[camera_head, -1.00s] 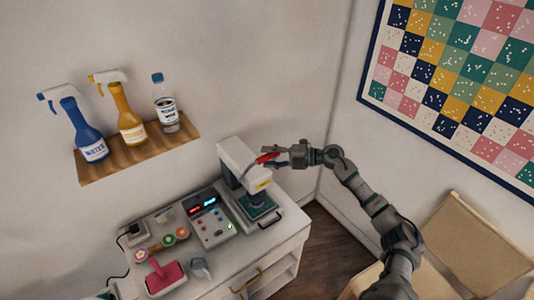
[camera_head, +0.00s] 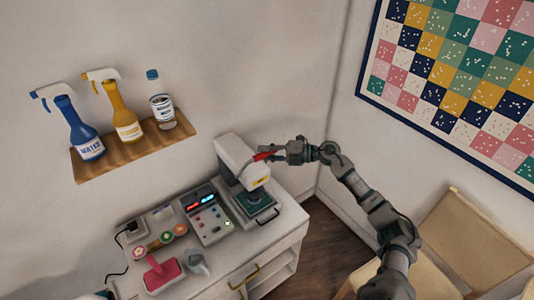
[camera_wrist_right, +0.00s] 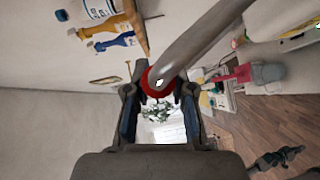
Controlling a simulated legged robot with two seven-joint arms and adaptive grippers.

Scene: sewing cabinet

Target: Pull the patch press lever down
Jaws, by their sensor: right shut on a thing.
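The white patch press (camera_head: 230,152) stands at the back right of the white cabinet top. Its lever has a red handle (camera_head: 262,157), raised beside the press head. My right gripper (camera_head: 270,155) reaches in from the right and is shut on the red handle. In the right wrist view, the red handle end (camera_wrist_right: 158,84) sits between the two fingers, and the curved grey lever arm (camera_wrist_right: 200,40) runs up to the right from it. A green pad (camera_head: 262,207) lies under the press head. My left gripper is not in view.
A control box with lit displays (camera_head: 207,214) stands left of the press. A pink-handled tool (camera_head: 163,273), a grey item (camera_head: 199,264) and small round patches lie at the front left. A wooden shelf (camera_head: 110,165) with bottles hangs above. A folding chair (camera_head: 460,235) stands right.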

